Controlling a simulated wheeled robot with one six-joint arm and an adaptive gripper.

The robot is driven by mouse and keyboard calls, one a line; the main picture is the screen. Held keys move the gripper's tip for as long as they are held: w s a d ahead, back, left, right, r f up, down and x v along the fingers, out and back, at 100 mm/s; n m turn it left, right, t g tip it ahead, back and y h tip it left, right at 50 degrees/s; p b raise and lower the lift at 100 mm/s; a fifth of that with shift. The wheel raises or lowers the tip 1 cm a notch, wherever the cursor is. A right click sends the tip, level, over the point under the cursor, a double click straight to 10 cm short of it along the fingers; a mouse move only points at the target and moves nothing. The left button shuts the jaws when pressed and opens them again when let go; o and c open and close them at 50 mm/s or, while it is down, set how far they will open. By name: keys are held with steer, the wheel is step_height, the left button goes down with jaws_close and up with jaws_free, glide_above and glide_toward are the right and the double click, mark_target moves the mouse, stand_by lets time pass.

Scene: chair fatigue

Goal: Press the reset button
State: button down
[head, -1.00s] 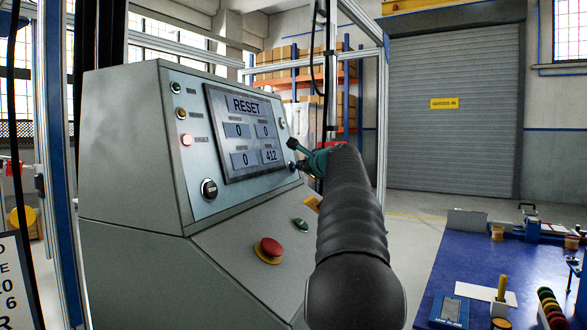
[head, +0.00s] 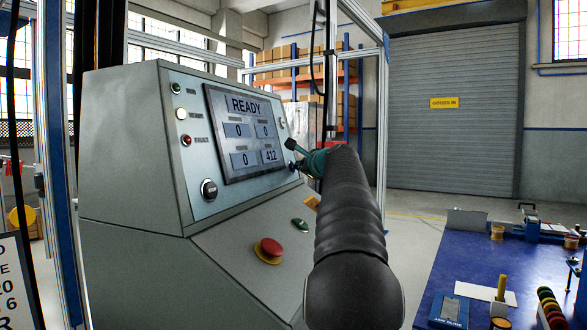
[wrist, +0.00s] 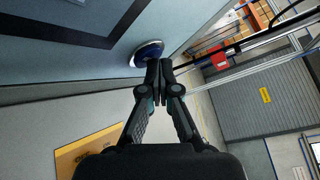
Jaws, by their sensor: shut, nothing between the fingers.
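The control panel's screen (head: 247,135) reads READY at its top, with boxes below showing 0, 0, 0 and 412. A round blue button (wrist: 148,52) sits on the panel face in the wrist view. My gripper (wrist: 160,63) is shut and empty, with its fingertips right at the lower right edge of that button. I cannot tell whether they touch it. In the head view my gripper (head: 294,168) is at the panel's right edge, and it largely hides the button. The button's label is not readable.
The panel also carries a black-ringed knob (head: 209,189), a red mushroom button (head: 268,250), a green button (head: 299,224) and lamps at the left, including a dark red one (head: 186,140). A blue table (head: 450,270) with small items stands at the right.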

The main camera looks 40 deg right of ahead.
steer(key=shift+s+d+r, duration=0.2)
steer(key=shift+s+d, duration=0.15)
steer(key=shift+s, duration=0.3)
steer(key=shift+s+d+r, duration=0.2)
steer(key=shift+s+d, duration=0.15)
steer(key=shift+s, duration=0.35)
steer(key=shift+s+d+r, duration=0.2)
steer(key=shift+s+d, duration=0.2)
steer(key=shift+s, duration=0.35)
steer(key=shift+s+d+r, duration=0.2)
steer(key=shift+s+d, duration=0.15)
steer(key=shift+s, duration=0.35)
